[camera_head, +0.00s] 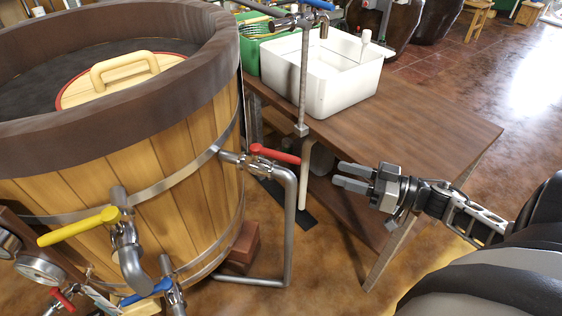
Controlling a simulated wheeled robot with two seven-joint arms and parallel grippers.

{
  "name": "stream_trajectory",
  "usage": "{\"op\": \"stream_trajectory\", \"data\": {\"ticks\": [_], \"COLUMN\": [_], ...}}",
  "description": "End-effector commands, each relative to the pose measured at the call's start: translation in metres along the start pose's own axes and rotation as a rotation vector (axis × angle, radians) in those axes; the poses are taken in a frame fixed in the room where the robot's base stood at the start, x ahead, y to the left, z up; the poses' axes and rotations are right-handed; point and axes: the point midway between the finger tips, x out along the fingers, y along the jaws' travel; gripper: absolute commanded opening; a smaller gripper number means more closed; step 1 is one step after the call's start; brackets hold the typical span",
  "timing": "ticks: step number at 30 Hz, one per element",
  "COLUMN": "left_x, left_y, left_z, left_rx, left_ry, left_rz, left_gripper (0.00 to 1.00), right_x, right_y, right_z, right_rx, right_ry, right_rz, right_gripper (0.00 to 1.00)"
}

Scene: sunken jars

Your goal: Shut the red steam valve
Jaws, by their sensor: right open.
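The red valve handle (275,153) sits on a metal pipe fitting at the right side of a wooden vat (190,160). Its lever points right, roughly in line with the short pipe stub leaving the vat. A second, smaller red handle (63,300) shows at the lower left by the gauges. My right gripper (350,177) is open and empty, to the right of the larger red handle and apart from it, with its fingers pointing left towards it. My left gripper is not in view.
A yellow lever (78,227) and a blue lever (147,292) are on pipes at the vat's front. A bent grey pipe (289,230) runs down below the red handle. A wooden table (430,120) with a white basin (320,85) stands behind my right gripper.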

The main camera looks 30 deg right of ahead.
Motion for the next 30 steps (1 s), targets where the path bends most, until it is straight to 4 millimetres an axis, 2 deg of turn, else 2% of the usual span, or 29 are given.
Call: {"op": "stream_trajectory", "data": {"ticks": [5,15,21,25,30], "left_x": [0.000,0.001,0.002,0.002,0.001], "left_y": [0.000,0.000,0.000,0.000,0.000], "left_z": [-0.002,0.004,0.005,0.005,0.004], "left_rx": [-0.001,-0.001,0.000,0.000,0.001], "left_ry": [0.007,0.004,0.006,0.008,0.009], "left_rz": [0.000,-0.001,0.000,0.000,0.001], "left_gripper": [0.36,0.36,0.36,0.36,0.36], "right_x": [0.023,0.098,0.134,0.148,0.156], "right_y": [-0.001,-0.001,-0.001,-0.001,-0.002], "right_z": [-0.002,-0.002,-0.002,-0.001,-0.001], "right_rx": [0.001,0.003,0.003,0.005,0.005], "right_ry": [0.004,0.007,0.005,0.003,0.001], "right_rz": [-0.008,-0.006,-0.006,-0.003,-0.004], "right_gripper": [0.41,0.41,0.41,0.41,0.41]}}
